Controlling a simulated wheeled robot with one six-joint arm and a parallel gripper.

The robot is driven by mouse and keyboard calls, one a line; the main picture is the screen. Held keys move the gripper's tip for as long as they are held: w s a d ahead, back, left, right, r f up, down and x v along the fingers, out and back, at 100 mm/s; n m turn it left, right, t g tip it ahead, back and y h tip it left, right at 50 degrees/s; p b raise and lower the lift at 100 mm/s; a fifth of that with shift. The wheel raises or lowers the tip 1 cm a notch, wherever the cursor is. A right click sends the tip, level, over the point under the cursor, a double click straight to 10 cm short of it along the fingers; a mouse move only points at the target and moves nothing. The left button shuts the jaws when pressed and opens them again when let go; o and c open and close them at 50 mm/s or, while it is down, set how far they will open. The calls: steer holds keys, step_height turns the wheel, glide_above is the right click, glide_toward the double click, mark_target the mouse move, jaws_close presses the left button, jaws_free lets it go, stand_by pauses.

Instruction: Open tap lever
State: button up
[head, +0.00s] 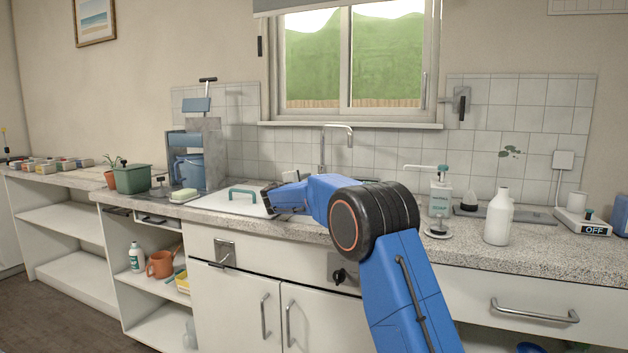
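A thin chrome tap (323,146) stands behind the counter under the window, its spout arching to the right. Its base, and any lever there, is hidden behind my blue arm. A metal plate with a dark lever (461,104) is on the tiled wall right of the window, the lever pointing down; I cannot tell whether it belongs to the tap. My gripper (271,197) is at the far end of the arm, low over the counter beside the white board, left of the tap. It is small and partly hidden, so its fingers are not clear.
A white board with a green handle (231,202) lies left of my gripper. A soap dispenser (440,205) and a white bottle (498,218) stand right of my arm. A green planter (131,179) is far left. Cupboards and a drawer (520,300) front the counter.

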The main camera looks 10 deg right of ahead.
steer(key=x, duration=0.8)
steer(key=shift+c, duration=0.3)
steer(key=shift+r, duration=0.1)
jaws_close()
